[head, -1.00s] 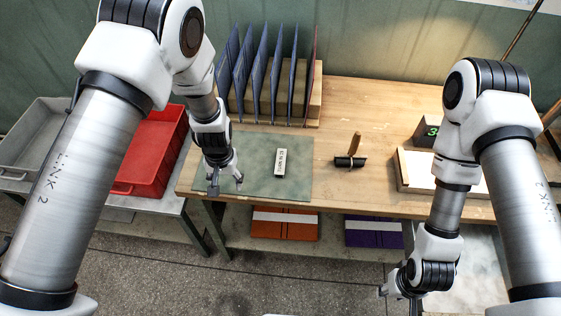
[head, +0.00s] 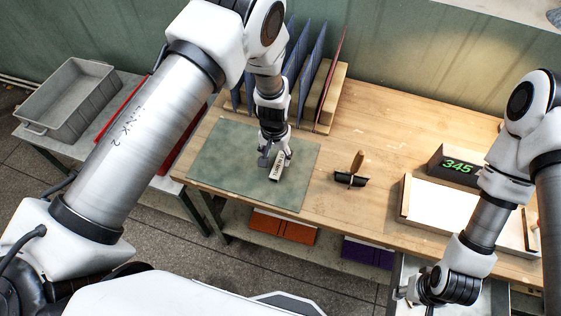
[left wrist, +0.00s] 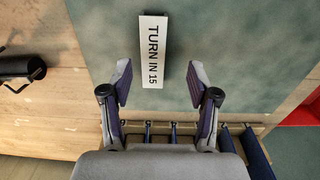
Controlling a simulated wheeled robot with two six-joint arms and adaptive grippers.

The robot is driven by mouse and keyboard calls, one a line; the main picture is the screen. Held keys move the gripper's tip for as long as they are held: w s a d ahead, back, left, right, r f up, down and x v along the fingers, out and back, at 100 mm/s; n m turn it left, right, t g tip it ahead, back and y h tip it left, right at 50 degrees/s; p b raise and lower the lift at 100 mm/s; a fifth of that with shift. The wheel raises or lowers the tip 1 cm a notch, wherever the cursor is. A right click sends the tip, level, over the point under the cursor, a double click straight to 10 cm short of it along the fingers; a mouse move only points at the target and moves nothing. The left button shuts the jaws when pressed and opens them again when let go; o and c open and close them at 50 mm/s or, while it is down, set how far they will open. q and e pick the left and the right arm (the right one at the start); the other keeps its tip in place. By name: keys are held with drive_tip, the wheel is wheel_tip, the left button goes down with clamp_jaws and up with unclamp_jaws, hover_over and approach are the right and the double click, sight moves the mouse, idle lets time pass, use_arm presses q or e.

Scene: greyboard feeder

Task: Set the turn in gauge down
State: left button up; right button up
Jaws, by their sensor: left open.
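The turn in gauge, a small block with a white face marked "TURN IN 15" (left wrist: 153,52), lies on the green mat (head: 228,165). It also shows in the head view (head: 277,172), partly covered by my left gripper (head: 275,160). In the left wrist view my left gripper (left wrist: 158,84) is open, with the gauge's near end between its fingertips in the picture. I see a gap on both sides, and cannot tell the height of the fingers over the mat. My right gripper (head: 405,293) hangs low in front of the bench, its jaw opening unclear.
Blue upright boards (head: 313,62) stand in a wooden rack behind the mat. A black holder with a wooden-handled tool (head: 351,180) stands right of the mat. A display reading 345 (head: 458,167) and a white-surfaced tray (head: 440,211) are further right. A grey bin (head: 70,100) is far left.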

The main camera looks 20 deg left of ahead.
sight(280, 164)
use_arm(q)
drive_tip(key=f, duration=0.3)
drive_tip(key=d+f, duration=0.1)
drive_tip(key=shift+w+d+f+p, duration=0.1)
drive_tip(key=shift+w+f+p, duration=0.05)
drive_tip(key=shift+w+p, duration=0.25)
drive_tip(key=shift+s, duration=0.2)
drive_tip(key=c, duration=0.4)
clamp_jaws()
drive_tip(key=shift+r, duration=0.2)
